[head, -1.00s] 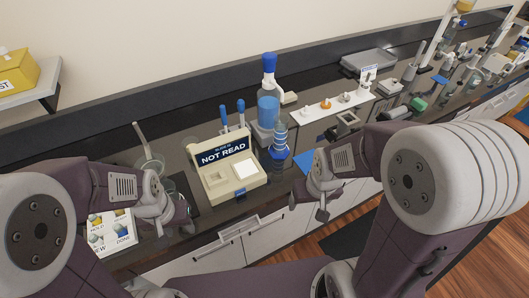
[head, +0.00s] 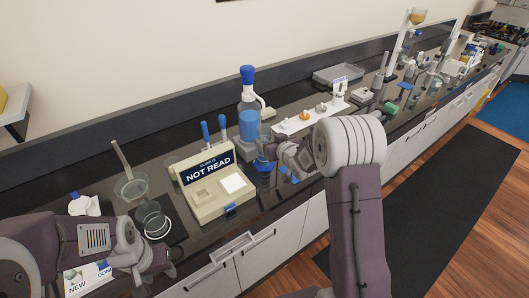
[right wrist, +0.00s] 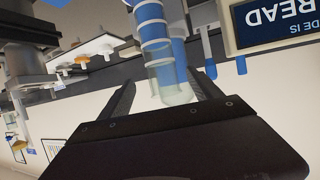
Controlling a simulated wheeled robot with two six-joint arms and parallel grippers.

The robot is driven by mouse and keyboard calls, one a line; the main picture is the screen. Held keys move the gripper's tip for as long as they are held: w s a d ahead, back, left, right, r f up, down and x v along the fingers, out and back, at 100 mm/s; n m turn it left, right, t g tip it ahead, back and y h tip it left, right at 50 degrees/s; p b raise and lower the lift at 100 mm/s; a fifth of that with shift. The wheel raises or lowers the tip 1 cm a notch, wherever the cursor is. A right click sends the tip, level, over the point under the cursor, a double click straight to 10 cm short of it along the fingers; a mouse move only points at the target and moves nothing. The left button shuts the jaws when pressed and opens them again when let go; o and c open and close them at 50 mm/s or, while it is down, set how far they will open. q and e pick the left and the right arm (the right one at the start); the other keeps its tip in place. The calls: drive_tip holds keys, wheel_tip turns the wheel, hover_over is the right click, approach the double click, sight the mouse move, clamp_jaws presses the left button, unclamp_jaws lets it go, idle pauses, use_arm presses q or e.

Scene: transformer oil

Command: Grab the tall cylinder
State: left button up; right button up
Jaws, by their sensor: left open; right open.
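The tall cylinder (head: 264,172) is clear with blue bands and a blue base. It stands on the dark counter, right of the cream reader box, and is partly covered by my right gripper (head: 268,153). In the right wrist view the cylinder (right wrist: 157,45) appears upside down, its clear end between the two dark fingers of my right gripper (right wrist: 162,90). These fingers are open, with space visible beside the cylinder; contact cannot be told. My left gripper (head: 168,266) is low at the left, open, near the counter's front, away from the cylinder.
The reader box (head: 209,183) showing "NOT READ" stands left of the cylinder. A blue-capped bottle (head: 248,118) is close behind it. A white rack (head: 306,120) lies to the right. A beaker (head: 152,220) is near my left gripper.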

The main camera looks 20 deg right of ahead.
sight(267, 138)
drive_tip(key=p+x, duration=0.1)
drive_tip(key=x, duration=0.2)
drive_tip(key=shift+a, duration=0.2)
drive_tip(key=shift+w, duration=0.2)
drive_tip(key=x, duration=0.2)
drive_tip(key=p+x, duration=0.1)
drive_tip(key=x, duration=0.1)
drive_tip(key=shift+w+f, duration=0.1)
drive_tip(key=shift+f, duration=0.3)
drive_tip(key=shift+w+f, duration=0.2)
drive_tip(key=shift+w, duration=0.15)
drive_tip(key=shift+s+r, duration=0.1)
drive_tip(key=shift+s, duration=0.05)
drive_tip(key=c, duration=1.3)
clamp_jaws()
drive_tip(key=shift+r, duration=0.1)
